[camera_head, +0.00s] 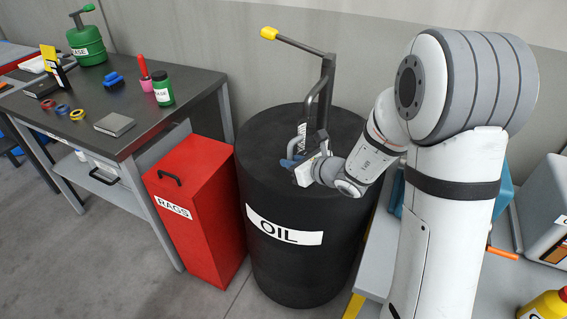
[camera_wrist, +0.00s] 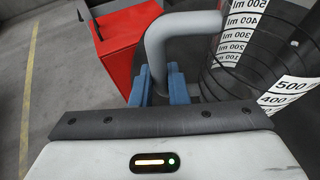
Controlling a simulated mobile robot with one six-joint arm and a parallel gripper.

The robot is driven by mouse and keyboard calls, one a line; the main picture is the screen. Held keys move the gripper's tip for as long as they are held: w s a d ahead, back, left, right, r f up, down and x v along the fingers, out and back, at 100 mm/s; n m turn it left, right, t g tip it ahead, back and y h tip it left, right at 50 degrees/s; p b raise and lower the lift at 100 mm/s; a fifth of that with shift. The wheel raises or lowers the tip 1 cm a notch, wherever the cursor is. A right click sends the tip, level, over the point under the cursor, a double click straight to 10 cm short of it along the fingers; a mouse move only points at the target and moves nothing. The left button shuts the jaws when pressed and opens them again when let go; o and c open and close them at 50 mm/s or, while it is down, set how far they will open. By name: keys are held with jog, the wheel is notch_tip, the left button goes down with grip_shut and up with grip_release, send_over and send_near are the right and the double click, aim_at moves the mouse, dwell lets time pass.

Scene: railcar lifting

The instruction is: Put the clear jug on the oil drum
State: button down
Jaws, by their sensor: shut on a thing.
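The black oil drum (camera_head: 300,268) stands in the middle of the head view, with a white OIL label on its side. The clear jug (camera_head: 302,134) is over the drum's top, largely hidden by my gripper and hard to make out. In the wrist view the see-through jug (camera_wrist: 236,50) shows at the right, with ml scales and a grey handle (camera_wrist: 180,25). My gripper (camera_head: 294,160) is above the drum's near top. Its blue fingers (camera_wrist: 158,88) are shut on the handle. I cannot tell whether the jug's base touches the drum.
A hand pump with a yellow-tipped lever (camera_head: 300,44) rises from the drum, close behind the jug. A red RAGS bin (camera_head: 205,215) stands left of the drum. A dark workbench (camera_head: 150,100) holds tools and a green can. A grey bench (camera_head: 480,290) is at the right.

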jog(key=shift+w+a, duration=1)
jog(key=shift+a, duration=0.1)
jog(key=shift+f, duration=1.75)
jog(key=shift+f, duration=0.15)
jog(key=c, duration=1.4)
grip_release()
